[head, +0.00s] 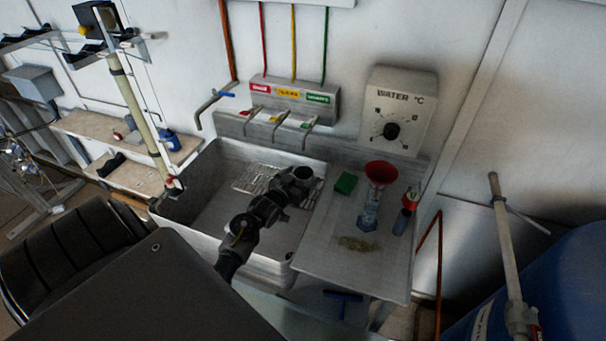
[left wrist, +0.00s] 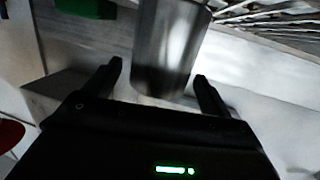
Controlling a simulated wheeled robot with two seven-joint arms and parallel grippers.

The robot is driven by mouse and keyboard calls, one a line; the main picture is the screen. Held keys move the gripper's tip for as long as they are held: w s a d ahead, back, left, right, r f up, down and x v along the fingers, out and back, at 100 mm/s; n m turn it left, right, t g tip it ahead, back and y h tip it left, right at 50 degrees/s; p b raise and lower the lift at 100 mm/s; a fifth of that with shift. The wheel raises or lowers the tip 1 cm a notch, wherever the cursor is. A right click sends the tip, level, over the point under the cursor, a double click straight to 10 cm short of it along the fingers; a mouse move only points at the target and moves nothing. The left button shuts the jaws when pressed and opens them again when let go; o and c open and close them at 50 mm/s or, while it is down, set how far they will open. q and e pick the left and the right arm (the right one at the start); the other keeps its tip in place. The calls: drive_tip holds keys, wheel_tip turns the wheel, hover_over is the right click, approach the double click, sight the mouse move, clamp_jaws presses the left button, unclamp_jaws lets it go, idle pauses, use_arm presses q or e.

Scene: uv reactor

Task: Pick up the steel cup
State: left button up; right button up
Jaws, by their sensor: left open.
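The steel cup (left wrist: 172,45) is a plain grey metal cylinder in the left wrist view, at the top centre. In the head view the cup (head: 309,184) is at the right side of the sink, largely hidden by my gripper. My left gripper (left wrist: 158,73) is open, its two dark fingers on either side of the cup's near end in the picture. I cannot tell whether they touch it. In the head view my left gripper (head: 297,189) reaches over the sink from the lower left. My right gripper is not in view.
The sink (head: 205,203) has a wire rack (head: 258,178) inside. On the drainboard (head: 335,258) to the right are a green sponge (head: 346,183), a red funnel (head: 381,172) on a clear vessel, and a red-topped bottle (head: 405,214). Taps (head: 280,122) overhang the sink's back.

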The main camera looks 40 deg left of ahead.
sight(307, 170)
use_arm(q)
drive_tip(key=x, duration=0.3)
drive_tip(key=shift+w+p, duration=0.3)
drive_tip(key=shift+w, duration=0.05)
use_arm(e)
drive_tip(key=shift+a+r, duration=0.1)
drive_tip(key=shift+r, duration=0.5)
use_arm(q)
drive_tip(key=shift+s, duration=0.1)
drive_tip(key=c, duration=1.3)
drive_tip(key=shift+r, duration=0.1)
drive_tip(key=shift+r+b, duration=0.45)
drive_tip(key=shift+r, duration=0.1)
drive_tip(key=shift+r+b, duration=0.4)
drive_tip(key=shift+r, duration=0.3)
drive_tip(key=s+r, duration=0.3)
drive_tip(key=s, duration=0.1)
drive_tip(key=s+r+b, duration=0.1)
drive_tip(key=s+r, duration=0.3)
drive_tip(key=s, duration=0.1)
drive_tip(key=s+r+b, duration=0.1)
drive_tip(key=s+r, duration=0.2)
drive_tip(key=s, duration=0.2)
drive_tip(key=shift+a+r, duration=0.2)
drive_tip(key=shift+a, duration=0.2)
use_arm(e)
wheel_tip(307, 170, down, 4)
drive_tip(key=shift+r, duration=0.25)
